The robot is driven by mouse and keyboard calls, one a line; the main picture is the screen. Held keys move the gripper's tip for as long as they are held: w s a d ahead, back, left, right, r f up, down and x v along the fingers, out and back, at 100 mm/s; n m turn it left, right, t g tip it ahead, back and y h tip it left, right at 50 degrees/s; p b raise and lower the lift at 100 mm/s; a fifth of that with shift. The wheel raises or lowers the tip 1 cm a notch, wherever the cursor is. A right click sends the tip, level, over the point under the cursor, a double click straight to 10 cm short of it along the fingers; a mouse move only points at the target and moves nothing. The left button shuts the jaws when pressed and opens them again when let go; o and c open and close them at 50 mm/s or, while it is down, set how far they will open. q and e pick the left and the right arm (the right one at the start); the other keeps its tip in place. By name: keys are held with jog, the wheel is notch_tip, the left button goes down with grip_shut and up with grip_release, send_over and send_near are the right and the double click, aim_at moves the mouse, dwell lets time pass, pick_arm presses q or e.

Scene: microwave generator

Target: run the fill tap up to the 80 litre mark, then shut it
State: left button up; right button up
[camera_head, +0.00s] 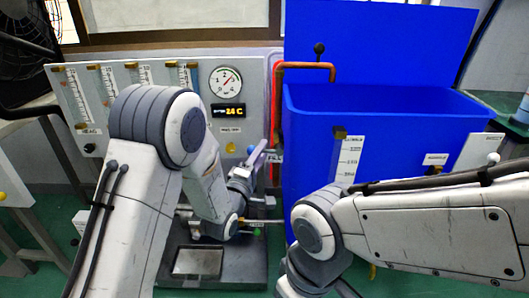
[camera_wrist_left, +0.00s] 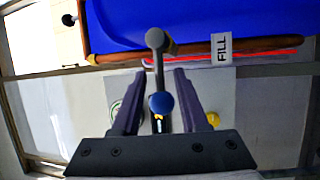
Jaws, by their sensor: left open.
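My left gripper (camera_wrist_left: 160,72) is open. A grey tap lever with a rounded end (camera_wrist_left: 157,40) and a blue knob (camera_wrist_left: 161,104) stand between its fingers, with gaps on both sides. A white FILL label (camera_wrist_left: 221,48) is just right of it. In the head view my left gripper (camera_head: 259,153) is beside the lower left side of the blue tank (camera_head: 395,105). The tank's white litre scale (camera_head: 348,158) is partly hidden below by my right arm. A dark pointer (camera_head: 340,132) sits near its top. My right gripper is not in view.
A copper pipe (camera_head: 303,66) loops over the tank's left edge. A panel left of it carries a round gauge (camera_head: 226,82), a display (camera_head: 228,110) and several flow tubes. A yellow button (camera_wrist_left: 213,118) is right of my left fingers.

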pick_arm(q)
jog(key=shift+w+d+r, duration=0.1)
jog(key=shift+w+d, duration=0.15)
jog(key=shift+w, duration=0.35)
grip_shut()
dwell(1.1)
